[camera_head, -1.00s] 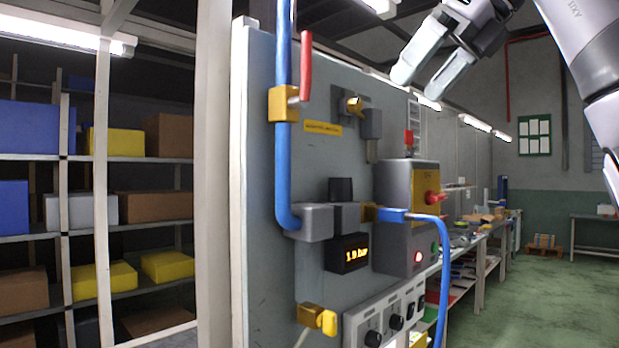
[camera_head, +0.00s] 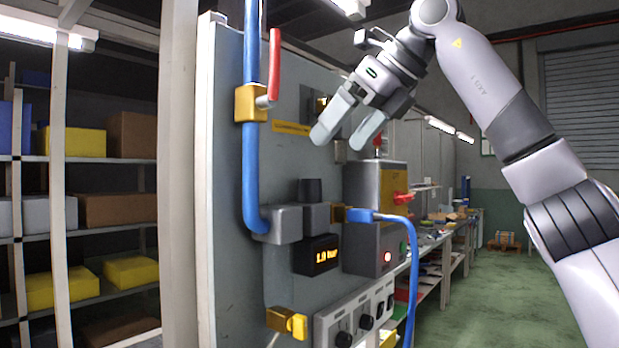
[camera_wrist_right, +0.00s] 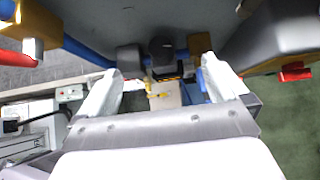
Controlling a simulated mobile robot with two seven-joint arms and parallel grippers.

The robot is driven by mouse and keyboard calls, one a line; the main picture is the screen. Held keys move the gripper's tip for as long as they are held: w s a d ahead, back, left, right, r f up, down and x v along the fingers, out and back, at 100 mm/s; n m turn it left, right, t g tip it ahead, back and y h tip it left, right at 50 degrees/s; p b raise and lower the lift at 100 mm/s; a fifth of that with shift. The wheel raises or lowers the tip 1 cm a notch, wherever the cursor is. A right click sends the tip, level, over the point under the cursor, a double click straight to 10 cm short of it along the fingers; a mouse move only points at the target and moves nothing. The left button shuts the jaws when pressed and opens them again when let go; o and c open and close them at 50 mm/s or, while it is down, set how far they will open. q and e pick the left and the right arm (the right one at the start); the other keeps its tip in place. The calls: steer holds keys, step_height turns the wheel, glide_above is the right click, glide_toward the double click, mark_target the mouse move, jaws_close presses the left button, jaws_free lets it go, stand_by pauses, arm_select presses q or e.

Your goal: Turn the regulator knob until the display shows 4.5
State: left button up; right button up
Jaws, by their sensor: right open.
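The regulator knob (camera_head: 311,190) is a black upright cylinder on top of the grey regulator body (camera_head: 316,217) on the panel. The display (camera_head: 318,255) below it is a black box with orange digits that read about 1.9 bar. My right gripper (camera_head: 343,138) is open and empty, above and slightly right of the knob, with its fingers pointing down and to the left. In the right wrist view the dark round knob (camera_wrist_right: 161,47) shows beyond the gap between the fingertips (camera_wrist_right: 162,70), apart from them. My left gripper is not in view.
A blue pipe (camera_head: 251,130) with a red-handled valve (camera_head: 274,65) runs down the panel left of the knob. A grey and yellow box with a red switch (camera_head: 402,198) stands right of it. A blue hose (camera_head: 413,270) hangs below. Shelves with boxes stand at the left.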

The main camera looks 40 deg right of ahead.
stand_by(0.6)
steer(key=v, duration=1)
